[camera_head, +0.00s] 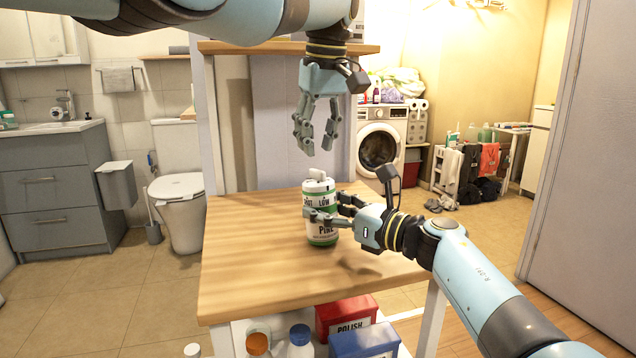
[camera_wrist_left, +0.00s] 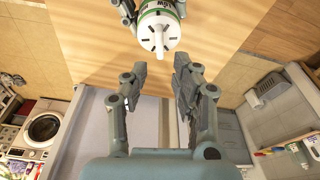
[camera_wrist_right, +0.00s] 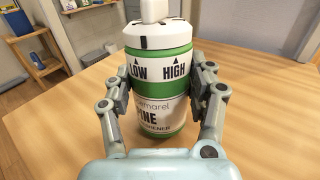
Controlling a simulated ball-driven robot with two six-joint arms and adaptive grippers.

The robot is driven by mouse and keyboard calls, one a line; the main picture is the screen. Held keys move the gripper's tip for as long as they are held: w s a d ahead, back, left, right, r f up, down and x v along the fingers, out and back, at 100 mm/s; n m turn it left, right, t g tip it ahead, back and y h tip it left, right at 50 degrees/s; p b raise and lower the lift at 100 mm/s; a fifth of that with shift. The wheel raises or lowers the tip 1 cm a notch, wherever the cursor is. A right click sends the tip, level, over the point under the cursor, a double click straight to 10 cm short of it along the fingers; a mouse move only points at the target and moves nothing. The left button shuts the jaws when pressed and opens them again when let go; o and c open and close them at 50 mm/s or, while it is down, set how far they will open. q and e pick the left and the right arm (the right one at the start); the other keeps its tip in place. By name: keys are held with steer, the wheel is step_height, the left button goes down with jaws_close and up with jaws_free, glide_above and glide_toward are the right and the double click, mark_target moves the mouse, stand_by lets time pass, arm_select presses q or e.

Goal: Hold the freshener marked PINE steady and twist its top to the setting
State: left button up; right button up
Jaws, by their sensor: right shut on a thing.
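The PINE freshener (camera_head: 320,236) stands upright on the wooden table, a white and green can with a white top and raised knob (camera_head: 321,175). In the right wrist view its label (camera_wrist_right: 158,112) reads LOW and HIGH with arrows, and a black mark on the top (camera_wrist_right: 141,42) sits near the LOW side. My right gripper (camera_head: 328,212) is shut around the can's body, one finger on each side. My left gripper (camera_head: 317,142) is open and empty above the can, fingers pointing down. In the left wrist view the knob (camera_wrist_left: 158,40) lies beyond the open fingers (camera_wrist_left: 160,80).
The table (camera_head: 250,255) is otherwise clear. Below it are a red POLISH box (camera_head: 345,312), a blue box (camera_head: 365,341) and bottles (camera_head: 299,340). A shelf edge (camera_head: 260,47) is behind my left arm. A washer (camera_head: 379,145) stands farther back.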

mark_target(316, 178)
arm_select(q)
steer(key=o, duration=0.4)
steer(key=shift+m, duration=0.5)
steer(key=o, duration=0.5)
steer(key=r+m, duration=0.1)
steer(key=m, duration=0.2)
steer(key=d+r+m+h, duration=0.1)
steer(key=r+m, duration=0.2)
steer(key=m, duration=0.2)
steer(key=shift+w+d+r+m+t+h, duration=0.15)
steer(key=shift+w+m+t+h, duration=0.15)
steer(key=shift+w+h, duration=0.1)
steer(key=f+m, duration=0.1)
steer(key=a+f+m+h, duration=0.1)
steer(key=m, duration=0.1)
steer(key=s+f+m, duration=0.1)
steer(key=shift+a+f+m+h, duration=0.2)
steer(key=shift+f+m+h, duration=0.2)
steer(key=shift+f, duration=4.3)
